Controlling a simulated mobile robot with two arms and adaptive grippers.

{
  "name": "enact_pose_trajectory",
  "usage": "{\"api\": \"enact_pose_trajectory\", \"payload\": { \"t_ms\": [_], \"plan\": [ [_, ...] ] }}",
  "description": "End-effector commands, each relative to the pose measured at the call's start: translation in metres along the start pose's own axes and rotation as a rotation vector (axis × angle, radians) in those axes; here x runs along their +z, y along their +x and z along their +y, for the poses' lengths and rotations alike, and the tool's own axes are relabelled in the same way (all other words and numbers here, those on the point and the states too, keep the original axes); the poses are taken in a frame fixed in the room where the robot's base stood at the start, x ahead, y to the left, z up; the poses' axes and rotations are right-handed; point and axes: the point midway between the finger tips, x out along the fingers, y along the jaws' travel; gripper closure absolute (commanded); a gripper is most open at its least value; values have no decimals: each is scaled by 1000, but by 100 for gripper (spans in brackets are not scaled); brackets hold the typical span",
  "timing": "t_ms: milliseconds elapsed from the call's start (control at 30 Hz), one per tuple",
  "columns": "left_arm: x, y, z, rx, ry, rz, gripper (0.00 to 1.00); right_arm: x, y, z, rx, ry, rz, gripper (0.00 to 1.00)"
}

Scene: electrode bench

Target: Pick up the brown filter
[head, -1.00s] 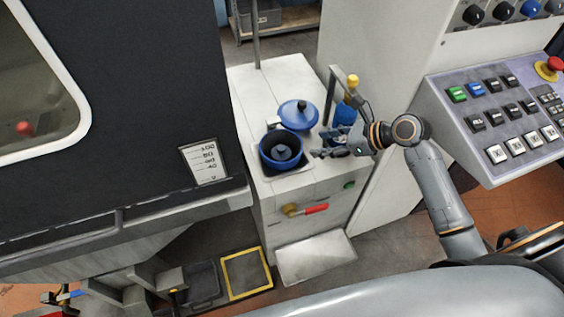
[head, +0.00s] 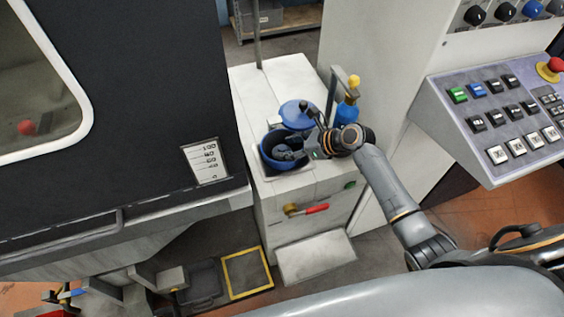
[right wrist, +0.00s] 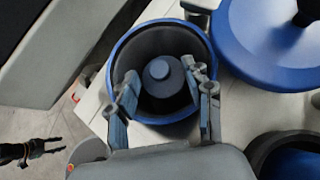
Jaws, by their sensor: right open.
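No clearly brown filter shows. A dark blue-grey cylinder with a round knob (right wrist: 163,72) stands inside the blue pot (right wrist: 203,42), which also shows on the white bench in the head view (head: 264,155). My right gripper (right wrist: 160,76) is open, its two fingers on either side of the knob, over the pot's opening. In the head view the right gripper (head: 300,148) reaches over the pot from the right and hides part of it. I cannot tell whether the fingers touch the cylinder.
A blue lid (head: 298,113) lies just behind the pot, and a blue bottle with a yellow cap (head: 347,108) stands to the right, close to my right arm. A dark machine wall (head: 130,110) rises on the left. A sloped button panel (head: 495,115) is at right.

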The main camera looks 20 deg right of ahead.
Motion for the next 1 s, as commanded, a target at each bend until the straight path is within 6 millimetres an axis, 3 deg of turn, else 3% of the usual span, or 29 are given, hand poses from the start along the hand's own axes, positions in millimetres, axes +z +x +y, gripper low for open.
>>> {"api": "enact_pose_trajectory", "payload": {
  "t_ms": [300,567,1000],
  "plan": [
    [0,0,0,0,-1,0,60,0,7,0,-1,-1,1,49],
    [0,0,0,0,-1,-1,60,0,6,0,0,-1,1,100],
    [0,0,0,0,-1,-1,60,3,5,-1,-2,-2,-3,100]
  ]
}}
